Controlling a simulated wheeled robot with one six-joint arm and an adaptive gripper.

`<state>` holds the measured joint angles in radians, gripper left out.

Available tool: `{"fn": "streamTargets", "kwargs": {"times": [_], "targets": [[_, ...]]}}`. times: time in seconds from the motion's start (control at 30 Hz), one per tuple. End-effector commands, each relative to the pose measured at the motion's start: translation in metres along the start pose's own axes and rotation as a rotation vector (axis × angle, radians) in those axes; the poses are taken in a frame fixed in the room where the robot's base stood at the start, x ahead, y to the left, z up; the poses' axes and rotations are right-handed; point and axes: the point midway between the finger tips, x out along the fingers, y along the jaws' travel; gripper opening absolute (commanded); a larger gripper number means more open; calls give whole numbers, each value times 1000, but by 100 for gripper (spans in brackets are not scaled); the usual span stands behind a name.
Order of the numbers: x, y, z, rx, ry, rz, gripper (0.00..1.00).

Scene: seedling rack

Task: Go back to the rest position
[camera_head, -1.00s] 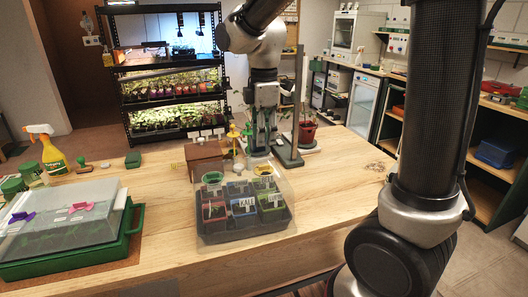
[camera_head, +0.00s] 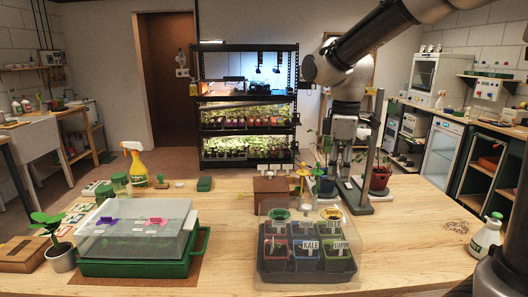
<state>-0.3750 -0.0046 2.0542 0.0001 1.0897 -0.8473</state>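My gripper (camera_head: 341,170) points down over the far right part of the wooden bench, beyond the seedling tray and in front of a stand. Its fingers are small and blend with things behind them, so I cannot tell whether they are open or shut. I see nothing clearly held. The dark seedling tray (camera_head: 304,277) holds several pots with labels such as KALE and LUPIN, under a clear cover. My gripper is apart from this tray.
A green tray with a clear lid (camera_head: 137,266) stands on the left. A brown box (camera_head: 271,190), a yellow spray bottle (camera_head: 136,165), a potted plant (camera_head: 61,258) and a white bottle (camera_head: 486,238) stand around the bench. A shelf rack (camera_head: 247,139) stands behind.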

Motion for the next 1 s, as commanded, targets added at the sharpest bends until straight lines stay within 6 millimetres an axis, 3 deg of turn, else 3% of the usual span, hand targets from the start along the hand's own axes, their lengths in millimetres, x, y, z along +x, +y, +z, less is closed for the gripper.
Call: {"fn": "streamTargets", "kwargs": {"times": [0.17, 0.4, 0.6, 0.8, 1.0], "targets": [[9, -28, 35, 373, 9, 7, 29], [-1, -73, 115, 881, 115, 70, 29], [-5, -114, 176, 1125, 238, 147, 29], [-20, -127, 200, 1197, 321, 219, 29], [-22, -128, 203, 1208, 329, 228, 29]]}}
